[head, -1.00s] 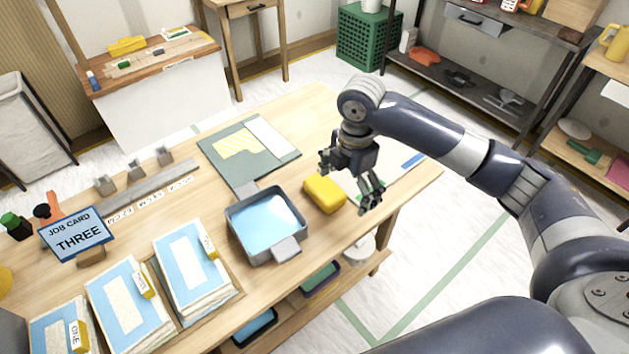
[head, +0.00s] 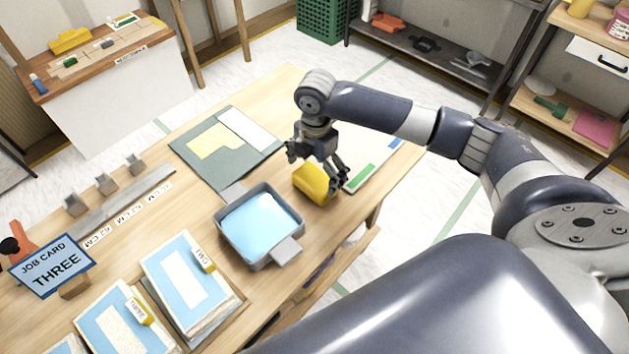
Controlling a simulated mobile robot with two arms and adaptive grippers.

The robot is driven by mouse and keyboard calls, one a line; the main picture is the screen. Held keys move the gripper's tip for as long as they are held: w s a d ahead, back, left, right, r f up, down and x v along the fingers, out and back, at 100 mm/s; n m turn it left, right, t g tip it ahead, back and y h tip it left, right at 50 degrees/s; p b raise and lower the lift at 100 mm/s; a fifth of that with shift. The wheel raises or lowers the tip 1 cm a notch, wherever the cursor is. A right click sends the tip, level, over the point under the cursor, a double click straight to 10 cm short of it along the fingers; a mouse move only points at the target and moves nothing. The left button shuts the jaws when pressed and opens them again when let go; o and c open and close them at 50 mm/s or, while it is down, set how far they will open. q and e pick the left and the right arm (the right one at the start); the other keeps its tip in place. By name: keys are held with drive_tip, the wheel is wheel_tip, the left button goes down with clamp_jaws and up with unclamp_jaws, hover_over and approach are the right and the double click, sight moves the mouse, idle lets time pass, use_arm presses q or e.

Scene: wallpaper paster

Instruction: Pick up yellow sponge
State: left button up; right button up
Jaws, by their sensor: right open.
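The yellow sponge (head: 311,182) lies on the wooden table, just right of the grey tray of blue liquid. My right gripper (head: 318,168) is right over the sponge, pointing down, with its fingers spread. One finger is at the sponge's right end, and another is behind its far left side. The fingers partly cover the sponge; I cannot tell whether they touch it. My left gripper is not in view.
The grey tray (head: 296,211) stands close to the left of the sponge. A grey-green mat (head: 207,174) lies behind it, and a white sheet with a green strip (head: 366,175) lies to the right. Folders and a job card sign (head: 52,266) are at the left.

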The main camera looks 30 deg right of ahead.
sight(315, 177)
wheel_tip(315, 177, down, 4)
drive_tip(key=shift+r, duration=0.2)
drive_tip(key=c, duration=0.7)
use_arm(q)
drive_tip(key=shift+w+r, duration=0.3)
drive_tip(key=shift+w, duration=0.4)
use_arm(e)
drive_tip(key=shift+r, duration=0.15)
drive_tip(key=shift+r, duration=0.25)
drive_tip(key=r, duration=0.2)
drive_tip(key=shift+s+r, duration=0.35)
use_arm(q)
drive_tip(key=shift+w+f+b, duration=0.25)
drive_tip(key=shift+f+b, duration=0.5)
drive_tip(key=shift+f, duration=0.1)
use_arm(e)
drive_tip(key=s+a+r, duration=0.1)
drive_tip(key=s, duration=1.4)
drive_tip(key=shift+s+r, duration=0.15)
drive_tip(key=shift+r, duration=0.1)
